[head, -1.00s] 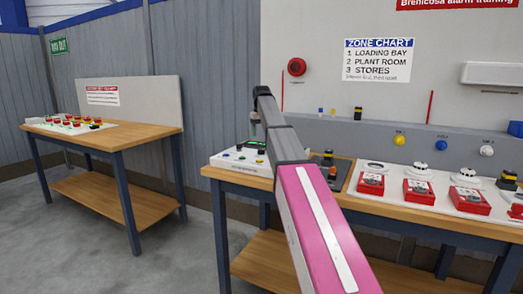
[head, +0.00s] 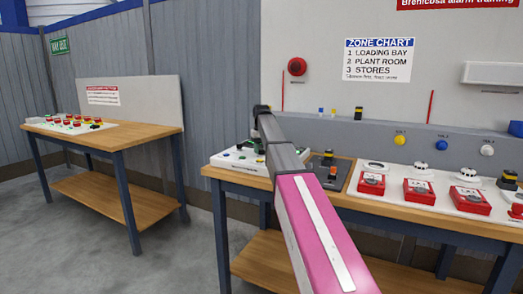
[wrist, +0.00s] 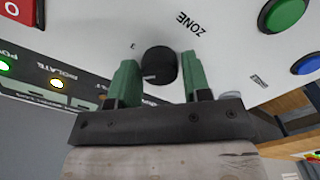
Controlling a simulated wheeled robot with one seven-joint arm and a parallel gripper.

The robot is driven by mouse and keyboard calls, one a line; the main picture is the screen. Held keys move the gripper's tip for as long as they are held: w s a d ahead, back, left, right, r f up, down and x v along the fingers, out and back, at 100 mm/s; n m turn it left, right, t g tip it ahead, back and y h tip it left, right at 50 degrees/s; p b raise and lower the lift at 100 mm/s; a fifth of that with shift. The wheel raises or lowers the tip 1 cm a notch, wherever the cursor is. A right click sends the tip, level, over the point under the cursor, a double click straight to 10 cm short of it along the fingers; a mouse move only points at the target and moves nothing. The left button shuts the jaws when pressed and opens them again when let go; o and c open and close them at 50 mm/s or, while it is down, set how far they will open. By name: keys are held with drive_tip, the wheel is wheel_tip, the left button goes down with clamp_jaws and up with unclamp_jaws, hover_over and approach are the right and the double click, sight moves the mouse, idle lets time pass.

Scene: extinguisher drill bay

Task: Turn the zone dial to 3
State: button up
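The zone dial (wrist: 158,67) is a round black knob on a white panel (wrist: 105,25), with the word ZONE printed near it. A small digit, which looks like a 3, is printed up and left of it in the wrist view. A pale mark shows on the knob's lower left side; the setting cannot be read. My gripper (wrist: 157,72) has two green fingers, one on each side of the dial, open around it. I cannot tell whether either finger touches it. In the head view the white console (head: 230,162) stands on the bench and my arm hides the dial.
A green button (wrist: 284,14) and a blue button (wrist: 307,64) sit right of the dial. A dark strip with lit lamps (wrist: 57,84) lies to the left. Red call-point boxes (head: 420,192) stand right on the bench (head: 330,200). A second bench (head: 120,137) stands left.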

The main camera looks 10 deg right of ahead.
drive_tip(key=c, duration=0.4)
drive_tip(key=shift+c, duration=0.2)
drive_tip(key=shift+m, duration=0.3)
drive_tip(key=m, duration=0.3)
drive_tip(key=shift+m, duration=2.6)
drive_tip(key=o, duration=0.9)
